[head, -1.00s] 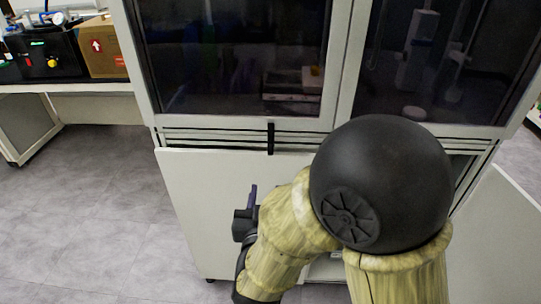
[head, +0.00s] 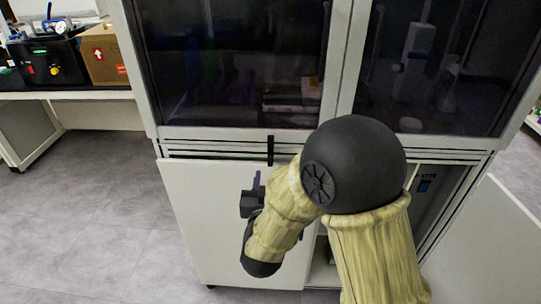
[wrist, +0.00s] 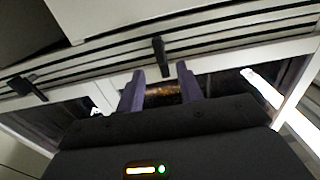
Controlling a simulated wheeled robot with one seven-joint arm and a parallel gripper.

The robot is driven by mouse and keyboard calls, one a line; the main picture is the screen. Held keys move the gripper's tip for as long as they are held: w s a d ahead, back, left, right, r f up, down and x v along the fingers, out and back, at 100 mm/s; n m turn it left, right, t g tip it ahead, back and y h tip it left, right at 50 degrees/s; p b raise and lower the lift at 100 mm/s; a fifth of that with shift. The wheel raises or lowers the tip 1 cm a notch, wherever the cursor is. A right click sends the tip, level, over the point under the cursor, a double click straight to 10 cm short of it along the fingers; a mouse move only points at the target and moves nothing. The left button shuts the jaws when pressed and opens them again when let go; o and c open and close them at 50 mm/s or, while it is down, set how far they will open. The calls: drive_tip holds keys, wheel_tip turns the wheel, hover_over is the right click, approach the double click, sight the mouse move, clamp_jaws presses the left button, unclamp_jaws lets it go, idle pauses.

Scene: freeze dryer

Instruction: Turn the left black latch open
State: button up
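The left black latch (head: 270,151) is a small upright bar on the cabinet's slatted strip, above the white left door (head: 205,225). My gripper (head: 257,180) is just below and slightly left of it in the head view. In the wrist view, my gripper's two purple fingers (wrist: 160,85) stand apart with nothing between them. A black latch (wrist: 160,57) shows upright beyond the gap between the fingertips, seemingly not touched. A second black latch (wrist: 28,88) lies slanted at the left of the wrist view. It is not visible in the head view, where my arm covers part of the strip.
Dark glass doors (head: 235,65) fill the cabinet above the strip. The lower right door (head: 490,240) stands swung open, showing a dark interior. A bench with a cardboard box (head: 105,53) is at the far left. The grey floor (head: 100,215) on the left is clear.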

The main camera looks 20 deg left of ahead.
sight(270, 161)
drive_tip(key=x, duration=0.9)
drive_tip(key=shift+p, duration=0.35)
drive_tip(key=shift+d, duration=0.1)
clamp_jaws()
